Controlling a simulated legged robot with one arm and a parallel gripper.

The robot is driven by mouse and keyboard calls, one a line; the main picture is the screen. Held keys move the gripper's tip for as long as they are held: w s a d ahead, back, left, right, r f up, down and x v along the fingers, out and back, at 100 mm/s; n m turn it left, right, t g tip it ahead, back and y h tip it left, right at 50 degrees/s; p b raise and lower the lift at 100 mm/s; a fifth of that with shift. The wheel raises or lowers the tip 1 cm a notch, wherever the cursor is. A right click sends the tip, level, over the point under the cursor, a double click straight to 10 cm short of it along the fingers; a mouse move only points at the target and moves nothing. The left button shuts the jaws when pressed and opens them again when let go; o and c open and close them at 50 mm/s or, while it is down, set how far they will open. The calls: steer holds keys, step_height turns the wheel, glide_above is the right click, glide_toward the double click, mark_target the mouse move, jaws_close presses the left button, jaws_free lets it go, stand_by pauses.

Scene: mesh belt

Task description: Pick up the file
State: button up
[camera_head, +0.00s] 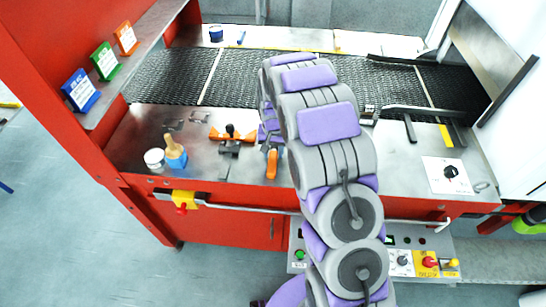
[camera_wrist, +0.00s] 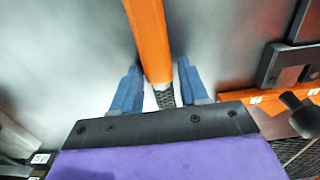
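The file has an orange handle (camera_head: 272,163) that shows on the metal bench just left of my arm in the head view. In the wrist view the orange handle (camera_wrist: 149,38) runs down from the top edge, and a dark textured part (camera_wrist: 164,97) shows below it. My gripper (camera_wrist: 159,78) has two blue fingers, one on each side of the file. They stand apart, with narrow pale gaps visible beside the file, so it looks open around it. Contact with the bench cannot be judged. In the head view my arm hides much of the gripper and file.
An orange and black clamp-like tool (camera_head: 230,143) lies left of the file, also close on the right in the wrist view (camera_wrist: 270,97). A blue container (camera_head: 175,153) and a white roll (camera_head: 154,157) stand further left. The dark mesh belt (camera_head: 170,77) runs behind.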

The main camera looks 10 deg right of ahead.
mark_target(274, 153)
jaws_close()
steer(key=shift+r, duration=0.15)
steer(key=shift+r+p, duration=0.35)
steer(key=shift+r, duration=1.15)
steer(key=shift+s+r, duration=0.2)
steer(key=shift+s, duration=0.1)
steer(key=s+r+p, duration=0.1)
steer(key=s, duration=1.4)
steer(key=shift+s+r, duration=0.15)
steer(key=shift+s, duration=0.1)
